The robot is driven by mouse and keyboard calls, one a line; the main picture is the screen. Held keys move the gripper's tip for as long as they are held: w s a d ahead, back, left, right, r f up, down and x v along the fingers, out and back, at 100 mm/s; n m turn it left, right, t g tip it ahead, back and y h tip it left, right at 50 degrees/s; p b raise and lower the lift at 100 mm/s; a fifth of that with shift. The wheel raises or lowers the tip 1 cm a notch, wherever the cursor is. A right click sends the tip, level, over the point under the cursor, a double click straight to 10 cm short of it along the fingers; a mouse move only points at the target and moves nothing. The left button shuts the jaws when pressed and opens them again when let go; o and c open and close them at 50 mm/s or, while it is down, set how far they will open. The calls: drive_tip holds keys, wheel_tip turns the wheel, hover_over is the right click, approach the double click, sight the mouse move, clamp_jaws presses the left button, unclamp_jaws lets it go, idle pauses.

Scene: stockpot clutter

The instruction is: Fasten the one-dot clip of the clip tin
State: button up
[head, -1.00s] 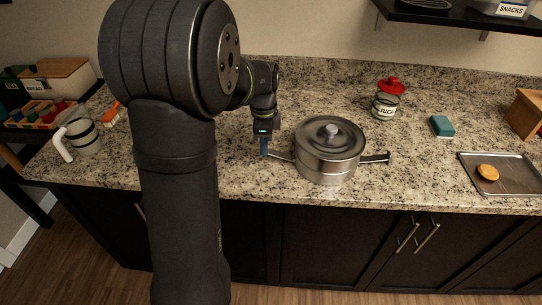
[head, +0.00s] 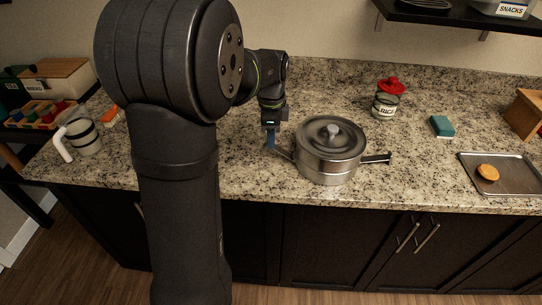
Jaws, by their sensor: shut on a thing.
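The clip tin (head: 325,168) is a round steel pot with a lid and a round knob (head: 333,131), upright on the counter. One clip (head: 284,154) sticks out from its left side and tilts up toward my gripper. Another clip (head: 376,158) sticks out to the right, with a dark end. Dots on the clips are too small to make out. My gripper (head: 270,146) points down at the left of the tin, its blue fingers shut on the outer end of the left clip. The fingers hide that end.
A rice jar (head: 386,104) with a red lid and a teal sponge (head: 442,126) stand behind and to the right. A metal tray (head: 520,178) with an orange-brown round item (head: 488,172) lies at right. A striped mug (head: 84,138) is at far left.

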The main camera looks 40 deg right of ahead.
sight(279, 149)
drive_tip(key=shift+s+d+r, duration=0.2)
drive_tip(key=shift+r, duration=0.1)
drive_tip(key=shift+d, duration=0.1)
drive_tip(key=shift+s+d+r, duration=0.5)
drive_tip(key=shift+r, duration=0.05)
drive_tip(key=shift+s+d, duration=0.1)
drive_tip(key=shift+s+d+r, duration=0.35)
drive_tip(key=shift+s+d, duration=0.2)
drive_tip(key=shift+d, duration=0.05)
drive_tip(key=o, duration=0.7)
